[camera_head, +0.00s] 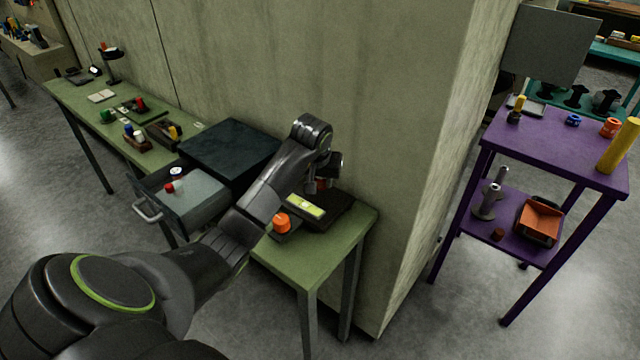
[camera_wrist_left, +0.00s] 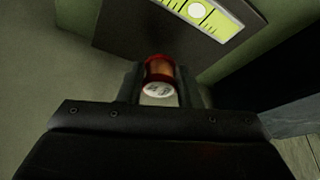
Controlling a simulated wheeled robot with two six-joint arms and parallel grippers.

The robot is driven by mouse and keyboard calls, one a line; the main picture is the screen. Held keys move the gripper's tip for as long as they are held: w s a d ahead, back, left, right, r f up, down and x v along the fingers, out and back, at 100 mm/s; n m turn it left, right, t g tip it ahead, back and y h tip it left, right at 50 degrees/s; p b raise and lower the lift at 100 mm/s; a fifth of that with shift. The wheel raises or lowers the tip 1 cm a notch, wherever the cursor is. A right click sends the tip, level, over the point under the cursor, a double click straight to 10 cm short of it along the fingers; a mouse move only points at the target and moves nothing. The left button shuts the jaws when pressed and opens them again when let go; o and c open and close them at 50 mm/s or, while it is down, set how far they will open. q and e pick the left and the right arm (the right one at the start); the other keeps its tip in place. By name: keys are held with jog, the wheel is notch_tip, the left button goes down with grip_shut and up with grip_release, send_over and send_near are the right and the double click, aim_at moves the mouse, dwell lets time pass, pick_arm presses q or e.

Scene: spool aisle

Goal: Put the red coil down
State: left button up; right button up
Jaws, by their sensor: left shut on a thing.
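My left gripper (camera_head: 318,186) is over the near right end of the green bench (camera_head: 318,258). In the left wrist view its two fingers (camera_wrist_left: 160,88) are shut on the red coil (camera_wrist_left: 159,68), which has a red rim, a coppery middle and a pale end with small print. In the head view the coil is mostly hidden by the gripper. Below the gripper is a dark device (camera_head: 335,215) with a lime panel (camera_head: 305,206), which also shows at the top of the left wrist view (camera_wrist_left: 203,14). I cannot tell whether the coil touches anything below. My right gripper is out of view.
An orange spool (camera_head: 281,223) sits beside the device. An open drawer (camera_head: 205,200) holds small spools and juts from a dark cabinet (camera_head: 230,145). A concrete wall (camera_head: 390,130) rises behind the bench. A purple shelf (camera_head: 560,150) stands at right. The bench's front corner is clear.

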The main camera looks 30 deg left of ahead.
pick_arm(q)
notch_tip(320, 180, down, 2)
jog(key=shift+f, duration=0.35)
jog(key=o, duration=1)
